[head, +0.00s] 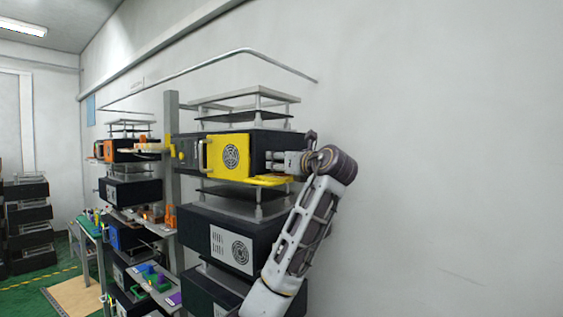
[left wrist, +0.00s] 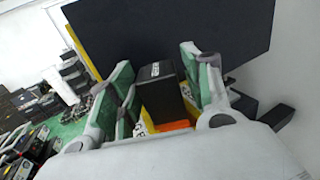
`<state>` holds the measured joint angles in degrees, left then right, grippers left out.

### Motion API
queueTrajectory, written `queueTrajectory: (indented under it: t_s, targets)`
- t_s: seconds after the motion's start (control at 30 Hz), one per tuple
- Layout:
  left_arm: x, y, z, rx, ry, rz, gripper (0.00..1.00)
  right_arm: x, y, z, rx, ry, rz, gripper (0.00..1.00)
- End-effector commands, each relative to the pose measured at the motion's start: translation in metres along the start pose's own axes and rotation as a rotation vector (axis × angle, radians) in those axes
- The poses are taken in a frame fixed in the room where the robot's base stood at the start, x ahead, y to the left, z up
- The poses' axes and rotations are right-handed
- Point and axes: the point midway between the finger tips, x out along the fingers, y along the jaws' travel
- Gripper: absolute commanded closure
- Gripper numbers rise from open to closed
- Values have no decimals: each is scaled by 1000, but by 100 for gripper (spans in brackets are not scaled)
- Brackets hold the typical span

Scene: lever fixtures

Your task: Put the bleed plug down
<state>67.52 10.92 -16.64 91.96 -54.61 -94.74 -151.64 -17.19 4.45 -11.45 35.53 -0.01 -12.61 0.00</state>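My left gripper (head: 290,162) is at the right end of the yellow-fronted unit, just above its yellow ledge (head: 272,180). In the left wrist view its two green-padded fingers (left wrist: 165,92) are spread on either side of a black block (left wrist: 160,88) with small white lettering. The block looks close to both pads, but I cannot tell whether they press on it. An orange piece (left wrist: 174,127) shows below the block, over yellow. I cannot tell for sure which of these is the bleed plug. My right gripper is not in view.
The yellow-fronted unit (head: 230,157) stands close behind the gripper, with a dark unit (head: 232,247) below it. A grey post (head: 172,200) and shelves with small coloured parts stand to the left. The wall side at right is clear.

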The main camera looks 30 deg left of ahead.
Motion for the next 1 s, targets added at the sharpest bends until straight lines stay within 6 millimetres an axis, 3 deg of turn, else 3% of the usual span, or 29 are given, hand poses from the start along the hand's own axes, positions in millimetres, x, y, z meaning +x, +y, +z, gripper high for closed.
queueTrajectory:
  t_s: [0.47, 0.67, 1.0]
  targets:
    - [-2, 0, 4, -1, 0, -1, 47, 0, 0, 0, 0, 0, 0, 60]
    - [-19, 0, 2, -2, -1, -2, 47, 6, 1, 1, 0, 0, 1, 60]
    - [-67, 0, 2, -2, -1, -2, 47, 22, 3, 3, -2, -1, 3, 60]
